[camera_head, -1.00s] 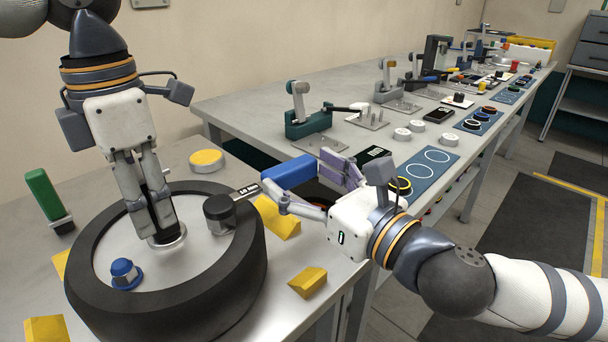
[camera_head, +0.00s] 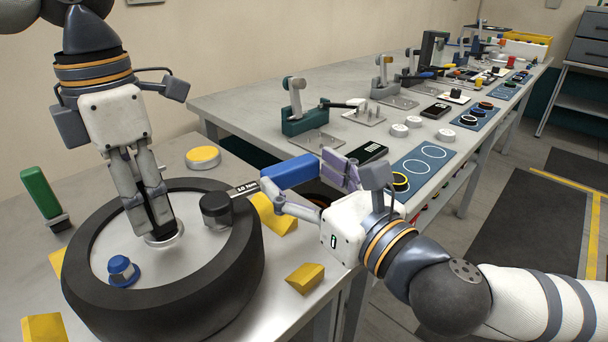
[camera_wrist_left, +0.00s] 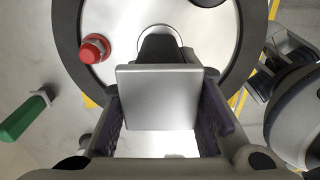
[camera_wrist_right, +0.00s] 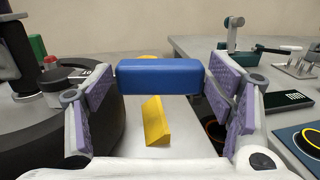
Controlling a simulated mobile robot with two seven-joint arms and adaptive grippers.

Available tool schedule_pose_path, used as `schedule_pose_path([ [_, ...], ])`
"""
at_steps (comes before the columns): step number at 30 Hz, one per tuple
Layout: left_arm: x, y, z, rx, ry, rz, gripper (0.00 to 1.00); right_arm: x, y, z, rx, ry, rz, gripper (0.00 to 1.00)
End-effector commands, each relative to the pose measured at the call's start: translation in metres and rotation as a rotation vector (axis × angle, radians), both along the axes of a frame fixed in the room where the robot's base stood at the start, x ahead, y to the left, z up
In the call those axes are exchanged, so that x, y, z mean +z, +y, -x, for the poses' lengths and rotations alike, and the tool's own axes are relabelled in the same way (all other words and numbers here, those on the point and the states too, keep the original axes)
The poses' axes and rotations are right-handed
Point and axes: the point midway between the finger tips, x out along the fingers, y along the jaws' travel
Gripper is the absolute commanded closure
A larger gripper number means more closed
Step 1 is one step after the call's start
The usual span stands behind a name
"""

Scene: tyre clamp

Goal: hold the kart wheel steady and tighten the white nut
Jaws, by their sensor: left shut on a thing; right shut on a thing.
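The kart wheel (camera_head: 100,310), a thick black tyre around a pale disc, lies flat on the near bench. My left gripper (camera_head: 158,232) points down at its middle and is shut on the hub's grey post (camera_wrist_left: 160,97). A torque wrench has its dark round head (camera_head: 216,208) on the right part of the disc. My right gripper (camera_head: 308,185) is shut on the wrench's blue handle (camera_head: 292,171), also seen in the right wrist view (camera_wrist_right: 160,76). The white nut is not visible; the wrench head may cover it. A blue nut (camera_head: 122,269) and a red nut (camera_wrist_left: 95,48) sit on the disc.
Yellow wedges (camera_head: 305,278) stand around the tyre. A yellow round button (camera_head: 203,157) and a green-handled tool (camera_head: 42,192) are on the near bench. The long bench (camera_head: 240,98) behind holds toggle clamps (camera_head: 300,118), white discs and a blue ringed mat (camera_head: 422,165).

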Motion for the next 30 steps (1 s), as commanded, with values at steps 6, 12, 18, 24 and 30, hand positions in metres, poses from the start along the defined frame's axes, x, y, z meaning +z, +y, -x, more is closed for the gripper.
schedule_pose_path([
  [6, 0.001, -0.001, 0.0, 0.0, -0.003, 0.003, 0.96, 0.001, 0.001, 0.003, -0.014, -0.003, -0.001, 0.7],
  [12, 0.001, -0.001, 0.0, 0.0, -0.003, 0.003, 0.96, 0.002, 0.0, 0.007, -0.047, -0.003, -0.002, 0.7],
  [18, 0.001, -0.001, 0.0, -0.001, -0.003, 0.003, 0.96, 0.002, -0.002, 0.01, -0.076, -0.004, -0.004, 0.7],
  [24, 0.001, -0.001, 0.0, -0.001, -0.004, 0.003, 0.96, 0.003, -0.003, 0.011, -0.083, -0.004, -0.004, 0.7],
  [30, 0.001, -0.001, 0.0, 0.0, -0.004, 0.003, 0.96, 0.003, -0.003, 0.012, -0.086, -0.004, -0.004, 0.7],
])
